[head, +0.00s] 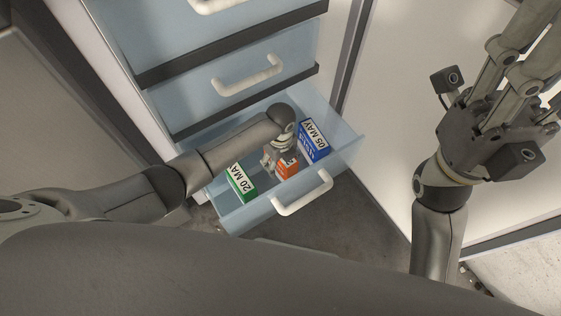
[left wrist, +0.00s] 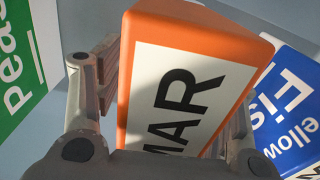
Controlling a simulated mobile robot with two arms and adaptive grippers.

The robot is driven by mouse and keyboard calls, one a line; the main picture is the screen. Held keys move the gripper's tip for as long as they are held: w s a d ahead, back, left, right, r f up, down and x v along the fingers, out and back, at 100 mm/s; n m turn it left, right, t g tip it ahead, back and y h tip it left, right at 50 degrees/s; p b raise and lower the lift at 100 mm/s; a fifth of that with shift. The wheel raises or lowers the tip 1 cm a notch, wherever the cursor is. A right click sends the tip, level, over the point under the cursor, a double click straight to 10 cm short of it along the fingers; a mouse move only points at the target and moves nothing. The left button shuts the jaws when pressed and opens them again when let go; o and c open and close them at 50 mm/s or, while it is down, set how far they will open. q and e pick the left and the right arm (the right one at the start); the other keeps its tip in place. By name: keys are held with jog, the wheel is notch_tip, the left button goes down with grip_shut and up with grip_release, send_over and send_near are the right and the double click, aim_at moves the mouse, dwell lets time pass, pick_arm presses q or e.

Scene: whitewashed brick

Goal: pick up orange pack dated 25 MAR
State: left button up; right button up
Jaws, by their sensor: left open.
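The orange pack (head: 288,168) stands in the open bottom drawer, between a green pack and a blue pack. In the left wrist view the orange pack (left wrist: 200,50) fills the middle, its white label reading "MAR"; the day number is hidden. My left gripper (head: 279,160) reaches down into the drawer at the orange pack. In the left wrist view its open fingers (left wrist: 170,98) lie on either side of the pack; I cannot tell whether they touch it. My right gripper (head: 510,85) is raised at the upper right, its fingers partly cut off by the frame edge.
The green pack (head: 240,182), marked "20 MAY", is left of the orange one. The blue pack (head: 313,140), marked "05 MAY", is on its right. The clear-fronted drawer has a white handle (head: 302,193). A closed drawer (head: 245,80) is above it.

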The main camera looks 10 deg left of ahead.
pick_arm(q)
jog(key=shift+c, duration=0.5)
jog(key=c, duration=1.3)
